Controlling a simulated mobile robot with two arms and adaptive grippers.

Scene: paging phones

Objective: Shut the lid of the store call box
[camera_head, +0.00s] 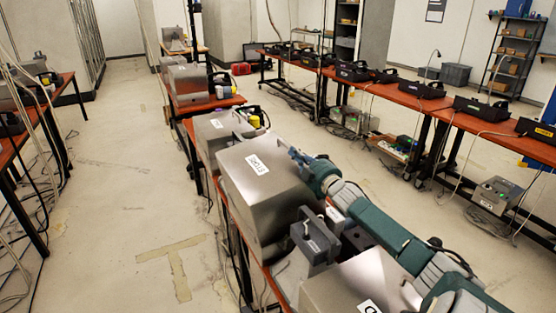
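A brushed-metal box (262,200) with a white label stands on the near red-brown table. The label is too small to read surely, but this looks like the store call box. Its labelled top face seems to lie level; I cannot tell how far the lid is shut. My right arm reaches in from the lower right, and my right gripper (303,160) is at the box's far right edge, touching or just beside it. Its fingers are small and partly merged with the box edge, so their opening is unclear. My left gripper is not in view.
A dark grey block (315,240) with a label stands by the box's near right side. Another metal box (360,285) is nearer, and one (218,130) is behind. The floor at left is open.

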